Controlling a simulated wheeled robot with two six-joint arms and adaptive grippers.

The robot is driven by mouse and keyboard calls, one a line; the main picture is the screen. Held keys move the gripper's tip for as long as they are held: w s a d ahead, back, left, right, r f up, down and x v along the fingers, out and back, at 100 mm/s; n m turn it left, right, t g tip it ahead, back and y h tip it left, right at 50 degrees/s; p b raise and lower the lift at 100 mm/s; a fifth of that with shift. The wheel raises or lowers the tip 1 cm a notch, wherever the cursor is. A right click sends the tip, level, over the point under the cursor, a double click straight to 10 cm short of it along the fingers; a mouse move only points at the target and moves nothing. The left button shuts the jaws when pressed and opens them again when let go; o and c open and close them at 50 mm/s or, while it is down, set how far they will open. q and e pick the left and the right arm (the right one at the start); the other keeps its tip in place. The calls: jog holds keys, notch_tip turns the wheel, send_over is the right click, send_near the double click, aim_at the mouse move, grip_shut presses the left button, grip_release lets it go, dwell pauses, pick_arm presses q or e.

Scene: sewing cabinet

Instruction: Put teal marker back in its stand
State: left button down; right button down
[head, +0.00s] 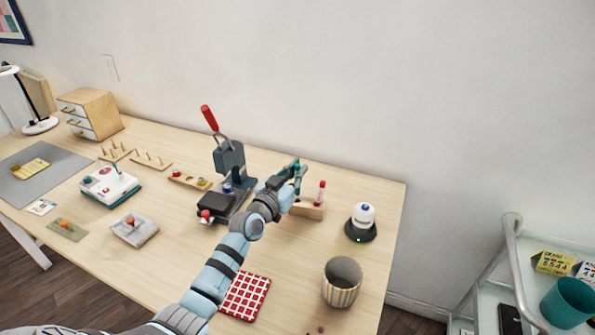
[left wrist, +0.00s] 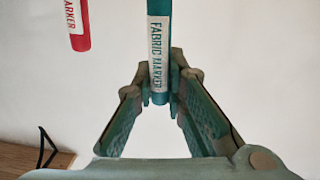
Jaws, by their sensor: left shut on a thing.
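My left gripper (head: 296,172) is shut on the teal marker, above the left part of a wooden stand (head: 306,210). In the left wrist view the teal marker (left wrist: 159,45), labelled "FABRIC MARKER", runs straight between the fingertips (left wrist: 160,88). A red marker (head: 321,191) stands upright at the right part of the stand; it also shows at upper left in the left wrist view (left wrist: 77,25). My arm hides part of the stand, and I cannot tell whether the teal marker touches it. My right gripper is not in view.
A press with a red handle (head: 209,118) stands left of my gripper. A white-topped dark device (head: 362,222) is right of the stand. A ribbed pot (head: 342,284) and a red checked cloth (head: 246,296) are nearer the front. The wall is close behind.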

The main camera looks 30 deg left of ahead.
aim_at(297, 194)
pick_arm(q)
jog(key=shift+f+b, duration=0.75)
jog(key=shift+b, duration=0.35)
dwell(2.6)
jog(key=shift+f+b, duration=1.25)
jog(key=shift+b, duration=0.1)
dwell(1.1)
jog(key=c, duration=1.6)
grip_release()
jog(key=shift+o, duration=0.2)
jog(key=shift+s, duration=0.1)
jog(key=s, duration=1.1)
jog(key=shift+s+a, duration=0.25)
jog(key=shift+s, duration=0.15)
